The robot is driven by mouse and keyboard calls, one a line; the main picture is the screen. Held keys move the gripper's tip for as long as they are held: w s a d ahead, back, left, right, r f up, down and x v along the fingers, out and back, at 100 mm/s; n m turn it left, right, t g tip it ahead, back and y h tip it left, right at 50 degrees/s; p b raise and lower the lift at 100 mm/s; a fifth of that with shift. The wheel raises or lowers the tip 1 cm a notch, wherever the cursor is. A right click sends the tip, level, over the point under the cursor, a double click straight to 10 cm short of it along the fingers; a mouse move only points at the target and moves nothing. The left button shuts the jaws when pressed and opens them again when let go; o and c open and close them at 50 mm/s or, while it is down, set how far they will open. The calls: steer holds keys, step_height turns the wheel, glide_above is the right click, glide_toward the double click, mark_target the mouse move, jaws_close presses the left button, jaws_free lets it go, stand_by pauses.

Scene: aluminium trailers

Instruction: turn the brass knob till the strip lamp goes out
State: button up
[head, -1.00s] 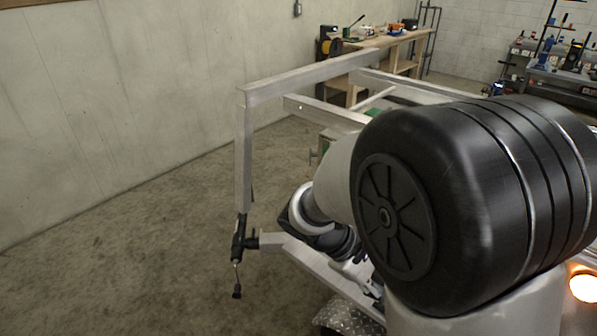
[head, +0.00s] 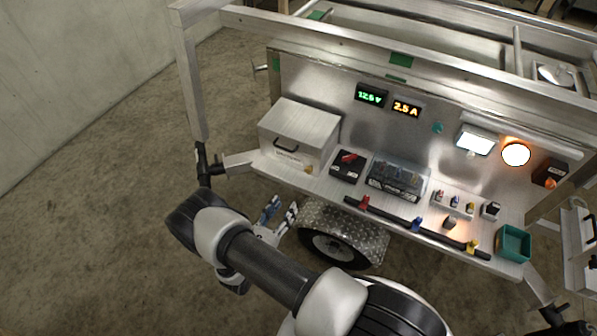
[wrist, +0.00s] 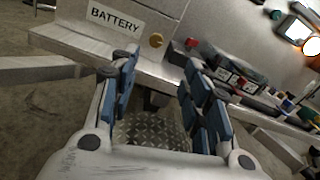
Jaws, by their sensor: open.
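A long pale bar, likely the strip lamp (head: 536,134), runs along the upper right of the back panel. I cannot tell whether it is lit.
A white square lamp (head: 476,143) and a round orange-rimmed lamp (head: 515,154) glow on the panel. The shelf holds a black battery (head: 347,165), a clear-lidded case (head: 396,180) and a teal bin (head: 513,243). A trailer post (head: 191,90) stands left; a wheel guard (head: 345,230) lies below.

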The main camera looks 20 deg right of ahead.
steer(key=b, duration=0.3)
glide_toward(307, 171)
steer(key=shift+n, duration=0.3)
steer(key=x, duration=0.9)
steer(key=shift+d, duration=0.15)
steer(key=shift+c, duration=0.4)
